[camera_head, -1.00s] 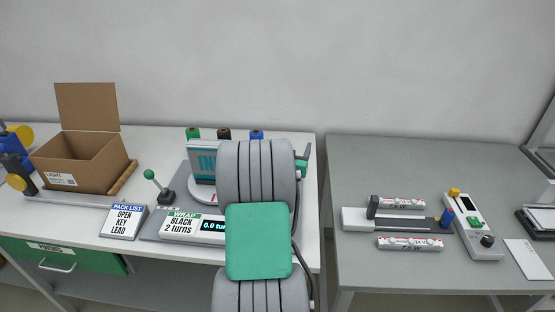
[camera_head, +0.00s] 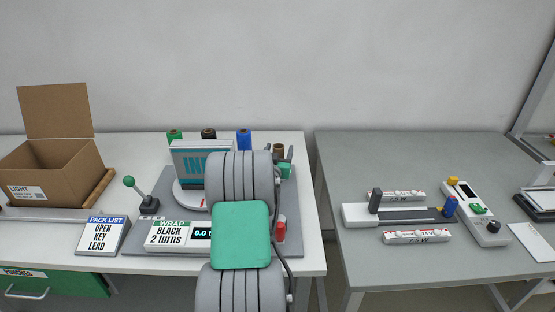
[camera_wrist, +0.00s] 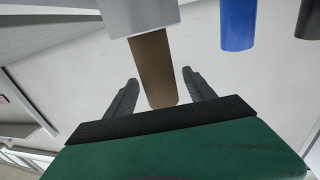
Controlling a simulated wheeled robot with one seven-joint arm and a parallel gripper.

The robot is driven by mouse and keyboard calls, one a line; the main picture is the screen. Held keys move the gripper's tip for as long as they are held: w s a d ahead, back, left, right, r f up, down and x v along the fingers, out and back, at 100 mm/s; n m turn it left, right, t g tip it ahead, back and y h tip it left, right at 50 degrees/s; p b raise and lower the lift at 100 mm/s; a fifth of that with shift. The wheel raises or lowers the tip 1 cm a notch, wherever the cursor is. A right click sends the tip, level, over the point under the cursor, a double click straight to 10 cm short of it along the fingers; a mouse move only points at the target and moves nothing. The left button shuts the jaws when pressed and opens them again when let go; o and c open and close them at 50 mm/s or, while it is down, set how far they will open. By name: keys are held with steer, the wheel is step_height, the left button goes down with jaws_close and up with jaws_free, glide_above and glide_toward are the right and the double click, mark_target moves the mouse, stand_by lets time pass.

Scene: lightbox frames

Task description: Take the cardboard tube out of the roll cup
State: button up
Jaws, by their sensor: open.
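The brown cardboard tube (camera_wrist: 153,68) sticks out of the light-grey block of the roll cup (camera_wrist: 140,16) in the wrist view. The two dark fingers of my gripper (camera_wrist: 160,77) are spread, one on each side of the tube, with visible gaps. The tube's free end reaches down close to the gripper's black palm edge. In the head view the tube's brown top (camera_head: 279,149) shows between the fingertips of my gripper (camera_head: 281,156), right of the upright display box. The roll cup is hidden behind my arm there.
Green (camera_head: 174,134), black (camera_head: 208,133) and blue (camera_head: 244,139) rolls stand left of the tube. The display box (camera_head: 190,158), a green-knobbed lever (camera_head: 141,192) and an open carton (camera_head: 52,172) are further left. The grey bench (camera_head: 430,150) is clear at its back.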

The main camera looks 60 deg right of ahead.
steer(key=shift+x, duration=1.2)
steer(key=shift+c, duration=0.3)
jaws_close()
